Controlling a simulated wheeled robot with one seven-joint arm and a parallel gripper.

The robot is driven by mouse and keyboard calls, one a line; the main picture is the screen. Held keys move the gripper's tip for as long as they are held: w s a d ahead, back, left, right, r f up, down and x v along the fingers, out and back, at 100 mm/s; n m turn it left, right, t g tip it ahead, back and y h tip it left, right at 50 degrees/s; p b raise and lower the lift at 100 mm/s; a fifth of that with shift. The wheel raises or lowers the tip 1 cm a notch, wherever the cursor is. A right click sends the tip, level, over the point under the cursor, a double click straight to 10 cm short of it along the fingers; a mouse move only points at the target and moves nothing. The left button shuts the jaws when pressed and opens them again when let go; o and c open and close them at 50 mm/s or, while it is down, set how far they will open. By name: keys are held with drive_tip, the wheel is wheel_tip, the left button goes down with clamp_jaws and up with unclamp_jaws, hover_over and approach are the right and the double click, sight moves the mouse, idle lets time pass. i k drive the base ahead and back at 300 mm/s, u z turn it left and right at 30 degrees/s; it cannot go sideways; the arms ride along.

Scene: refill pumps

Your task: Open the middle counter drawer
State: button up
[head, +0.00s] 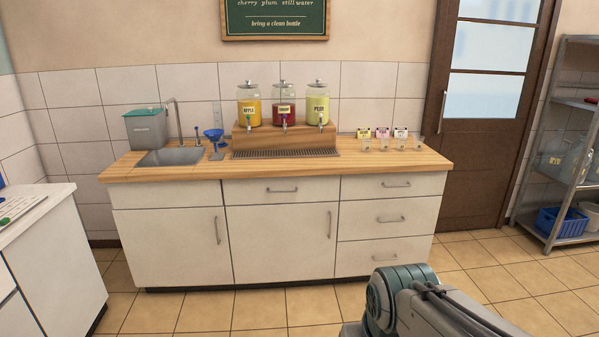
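The white counter (169,246) with a wooden top stands ahead against the tiled wall. Its middle section has one wide drawer (255,194) under the worktop, with a horizontal bar handle (282,189). This drawer is shut, its front flush with the counter. Below it is a shut door (280,247). The right section has three shut drawers; the central one of that stack (360,220) has a similar handle (390,220). Part of my arm shows at the bottom right, apart from the counter. My gripper is not in view.
On the worktop are a sink (172,157), a blue funnel (214,136), three drink dispensers on a wooden stand (245,143) and several small labelled jars. A white side counter (60,250) is at left, a metal shelf (548,205) at right. The tiled floor (255,308) in front is clear.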

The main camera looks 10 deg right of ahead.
sight(361, 219)
drive_tip(key=z, duration=0.25)
drive_tip(key=i, duration=1.6)
drive_tip(key=z, duration=0.3)
drive_tip(key=i, duration=1.6)
drive_tip(key=z, duration=0.1)
